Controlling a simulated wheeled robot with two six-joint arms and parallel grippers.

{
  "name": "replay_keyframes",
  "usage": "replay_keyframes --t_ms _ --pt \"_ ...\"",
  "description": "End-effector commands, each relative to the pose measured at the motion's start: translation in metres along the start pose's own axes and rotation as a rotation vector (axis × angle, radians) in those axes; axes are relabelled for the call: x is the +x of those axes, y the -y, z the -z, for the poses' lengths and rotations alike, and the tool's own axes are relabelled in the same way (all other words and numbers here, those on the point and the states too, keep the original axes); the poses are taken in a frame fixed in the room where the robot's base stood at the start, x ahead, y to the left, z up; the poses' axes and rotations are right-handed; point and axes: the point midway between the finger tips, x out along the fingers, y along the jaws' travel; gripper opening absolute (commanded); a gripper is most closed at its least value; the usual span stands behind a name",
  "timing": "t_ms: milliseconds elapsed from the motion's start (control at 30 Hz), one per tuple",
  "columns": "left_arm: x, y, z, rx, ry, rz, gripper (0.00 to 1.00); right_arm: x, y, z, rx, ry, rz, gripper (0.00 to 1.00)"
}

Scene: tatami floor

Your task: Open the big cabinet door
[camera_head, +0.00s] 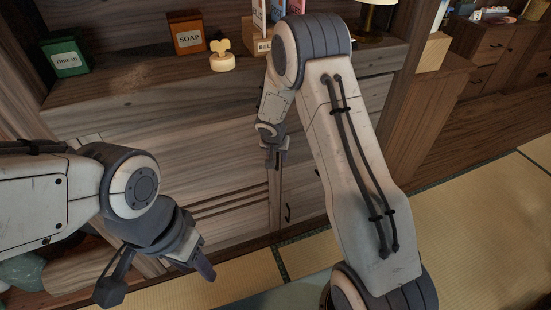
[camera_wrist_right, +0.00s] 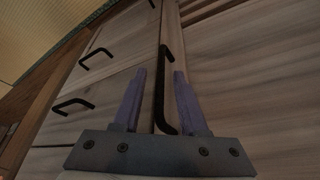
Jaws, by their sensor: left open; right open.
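The big cabinet door (camera_head: 205,145) is a wide wood-grain panel in the head view, and it looks closed. It also shows on the right of the right wrist view (camera_wrist_right: 250,95). A long black bar handle (camera_wrist_right: 161,90) stands near its edge. My right gripper (camera_head: 274,158) is at the cabinet front, open. In the wrist view its two fingers (camera_wrist_right: 160,88) appear on either side of the bar, not closed on it. I cannot tell how deep the bar sits between them. My left gripper (camera_head: 160,283) is open and empty, low in front of the cabinet's left part.
Smaller fronts with black handles (camera_wrist_right: 97,57) lie beside the door. On the cabinet top stand a green box (camera_head: 66,56), a soap box (camera_head: 187,34), a small cream object (camera_head: 222,60) and a lamp (camera_head: 372,25). Tatami floor (camera_head: 480,220) is clear at right.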

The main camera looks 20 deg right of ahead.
Motion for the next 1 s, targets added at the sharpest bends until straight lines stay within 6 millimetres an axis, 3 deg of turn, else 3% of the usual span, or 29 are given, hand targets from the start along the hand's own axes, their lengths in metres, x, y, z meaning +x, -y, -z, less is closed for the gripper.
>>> replay_keyframes --t_ms 333,433,467,1000 --pt "0.0007 0.0001 0.0 0.0 0.0 0.0 0.5 0.0042 0.0025 -0.0006 -0.003 0.0 0.001 0.42" --pt "0.0007 0.0001 0.0 0.0 0.0 0.0 0.5 0.0041 0.003 -0.0008 -0.004 0.0 0.001 0.04" --pt "0.0007 0.0001 0.0 0.0 0.0 0.0 0.5 0.004 0.0031 -0.0008 -0.004 0.0 0.001 0.0" --pt "0.0007 0.0001 0.0 0.0 0.0 0.0 0.5 0.0038 0.0035 -0.0011 -0.004 0.0 0.002 0.0"
